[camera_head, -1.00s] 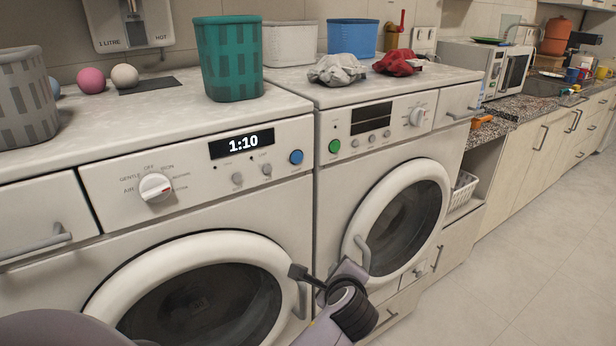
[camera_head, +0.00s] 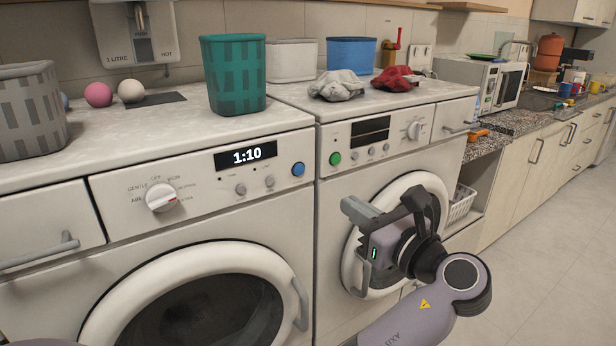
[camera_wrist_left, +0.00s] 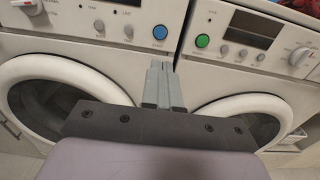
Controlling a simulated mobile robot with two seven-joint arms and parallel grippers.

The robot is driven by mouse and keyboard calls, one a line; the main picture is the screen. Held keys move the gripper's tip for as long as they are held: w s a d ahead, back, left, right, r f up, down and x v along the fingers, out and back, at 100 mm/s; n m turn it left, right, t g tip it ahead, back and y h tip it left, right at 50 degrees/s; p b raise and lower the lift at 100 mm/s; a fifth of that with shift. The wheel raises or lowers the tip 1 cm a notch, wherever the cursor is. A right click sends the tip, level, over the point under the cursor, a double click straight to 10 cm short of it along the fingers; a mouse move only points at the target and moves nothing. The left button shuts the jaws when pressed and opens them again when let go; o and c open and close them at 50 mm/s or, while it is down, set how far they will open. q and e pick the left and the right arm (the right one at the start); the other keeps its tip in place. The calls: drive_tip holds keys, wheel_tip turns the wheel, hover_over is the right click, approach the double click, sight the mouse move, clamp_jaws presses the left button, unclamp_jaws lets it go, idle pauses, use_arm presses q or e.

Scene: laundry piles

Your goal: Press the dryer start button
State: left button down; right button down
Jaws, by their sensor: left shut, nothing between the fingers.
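The left machine (camera_head: 240,215) has a dial with temperature-like words, a lit display (camera_head: 246,156) reading 1:10 and a blue round button (camera_head: 298,169). The right machine (camera_head: 330,225) has a dark display (camera_head: 370,130) and a green round button (camera_head: 335,158). No label saying which button starts the dryer is legible. My left gripper (camera_head: 350,208) is in front of the right machine's door, below the green button, shut and empty. In the left wrist view its fingers (camera_wrist_left: 160,70) point between the blue button (camera_wrist_left: 160,32) and the green button (camera_wrist_left: 202,41), apart from both. My right gripper is not visible.
Both round doors are closed, with handles (camera_head: 301,305) sticking out. A teal basket (camera_head: 233,75), a grey cloth (camera_head: 337,85) and a red cloth (camera_head: 397,78) rest on the machine tops. The floor (camera_head: 560,260) at right is clear.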

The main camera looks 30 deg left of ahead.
sight(300, 170)
use_arm(q)
drive_tip(key=p+x, duration=0.1)
drive_tip(key=x, duration=1.3)
